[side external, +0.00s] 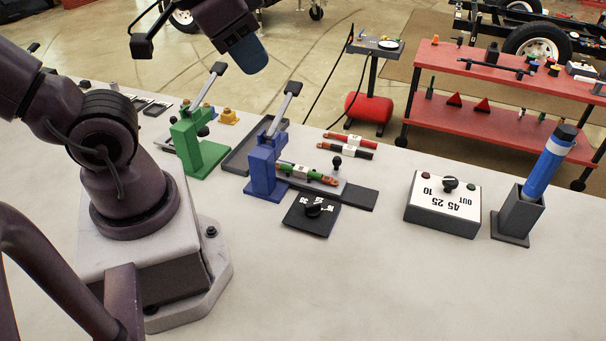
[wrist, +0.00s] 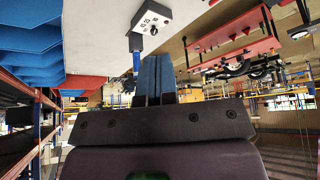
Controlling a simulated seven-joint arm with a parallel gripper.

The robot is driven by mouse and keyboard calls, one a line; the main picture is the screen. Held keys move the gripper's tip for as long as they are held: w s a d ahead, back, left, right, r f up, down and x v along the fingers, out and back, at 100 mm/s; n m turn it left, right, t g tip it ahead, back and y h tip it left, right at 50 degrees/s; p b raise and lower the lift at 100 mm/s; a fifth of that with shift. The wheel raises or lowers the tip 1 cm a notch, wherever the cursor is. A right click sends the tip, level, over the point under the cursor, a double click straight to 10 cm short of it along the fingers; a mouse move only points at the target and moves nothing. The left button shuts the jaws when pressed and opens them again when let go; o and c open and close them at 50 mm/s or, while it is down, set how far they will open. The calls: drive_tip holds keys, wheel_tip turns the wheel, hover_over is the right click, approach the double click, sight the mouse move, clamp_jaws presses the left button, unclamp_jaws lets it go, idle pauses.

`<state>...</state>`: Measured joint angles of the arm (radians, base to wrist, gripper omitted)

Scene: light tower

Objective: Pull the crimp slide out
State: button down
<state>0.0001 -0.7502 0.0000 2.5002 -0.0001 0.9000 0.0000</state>
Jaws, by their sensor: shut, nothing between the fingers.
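The crimp slide appears to be the dark flat plate (side external: 357,195) running right from the foot of the blue lever press (side external: 263,170). A black ball knob (side external: 337,163) stands beside its far edge. A green connector with reddish ends (side external: 305,174) lies over the slide near the press. The press lever (side external: 284,108) is raised. My gripper (side external: 251,60) is high above the bench, behind the presses in the side view, touching nothing. Its blue fingers (wrist: 155,78) are together and empty in the wrist view. The slide is not visible in the wrist view.
Right are a numbered knob box (side external: 442,203) and a blue cylinder (side external: 546,167) in a grey holder. Red and black connectors (side external: 350,141) lie behind. The front bench is clear.

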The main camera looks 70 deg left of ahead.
drive_tip(key=c, duration=1.6)
unclamp_jaws()
drive_tip(key=o, duration=0.4)
drive_tip(key=shift+w+a+f, duration=0.1)
drive_tip(key=shift+a+f, duration=0.05)
drive_tip(key=shift+f, duration=0.15)
drive_tip(key=shift+c, duration=0.2)
drive_tip(key=shift+o, duration=1.3)
drive_tip(key=w+a+f+n+g, duration=0.2)
drive_tip(key=w+a+f+g, duration=0.2)
drive_tip(key=w+f, duration=0.4)
drive_tip(key=shift+w+a+n+g, duration=0.35)
drive_tip(key=shift+w+a, duration=0.2)
drive_tip(key=shift+w, duration=0.4)
drive_tip(key=n, duration=0.3)
hover_over(338, 157)
wheel_tip(338, 157, down, 10)
drive_tip(key=shift+g, duration=0.45)
wheel_tip(338, 157, down, 13)
drive_tip(key=shift+r, duration=0.15)
drive_tip(key=shift+c, duration=0.2)
